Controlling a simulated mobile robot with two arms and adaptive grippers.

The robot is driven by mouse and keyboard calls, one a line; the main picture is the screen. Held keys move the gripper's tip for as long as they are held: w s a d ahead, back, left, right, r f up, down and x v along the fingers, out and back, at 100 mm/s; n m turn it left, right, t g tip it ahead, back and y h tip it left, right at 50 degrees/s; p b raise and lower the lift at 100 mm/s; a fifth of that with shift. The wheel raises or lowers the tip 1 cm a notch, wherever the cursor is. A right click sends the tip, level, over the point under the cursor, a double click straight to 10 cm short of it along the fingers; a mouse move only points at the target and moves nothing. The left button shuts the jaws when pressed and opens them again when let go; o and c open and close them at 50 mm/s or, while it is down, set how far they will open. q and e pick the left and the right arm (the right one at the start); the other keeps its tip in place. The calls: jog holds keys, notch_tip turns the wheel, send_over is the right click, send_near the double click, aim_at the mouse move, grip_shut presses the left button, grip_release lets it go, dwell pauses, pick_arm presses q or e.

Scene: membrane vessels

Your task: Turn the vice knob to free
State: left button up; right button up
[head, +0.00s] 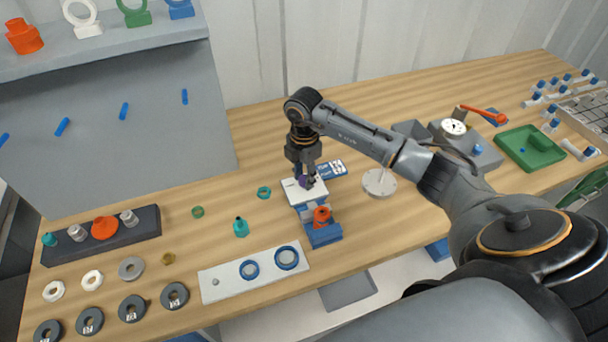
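The vice (324,236) is a small blue block at the front middle of the wooden bench. Its orange-red knob (322,214) faces the bench's front edge. A white block (296,191) sits at the vice's far end. My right gripper (305,181) points down over this white block, behind the knob and apart from it. A small purple part shows at its fingertips. The fingers are small and dark here, so I cannot tell whether they are open or shut on that part. My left gripper is not in view.
A blue-and-white item (332,170) lies just right of the gripper, with a round pale disc (379,182) beyond. A white plate with blue rings (256,271) lies left of the vice. A teal fitting (241,228) stands nearby. A green tray (530,150) is far right.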

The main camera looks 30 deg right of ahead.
jog(key=shift+n, duration=0.4)
grip_shut()
jog(key=shift+f+n+b, duration=0.1)
jog(key=shift+n+b, duration=0.5)
jog(key=shift+b, duration=0.05)
jog(key=n+b, duration=0.2)
jog(key=n, duration=0.1)
jog(key=n+b, duration=0.4)
jog(key=n, duration=0.2)
jog(key=shift+s+d+n, duration=0.1)
jog(key=shift+n, duration=0.3)
jog(key=n+b, duration=0.3)
jog(key=n, duration=0.3)
jog(key=shift+b, duration=0.3)
jog(key=n+b, duration=0.1)
jog(key=n, duration=0.2)
jog(key=shift+n+b, duration=0.8)
jog(key=shift+n, duration=0.8)
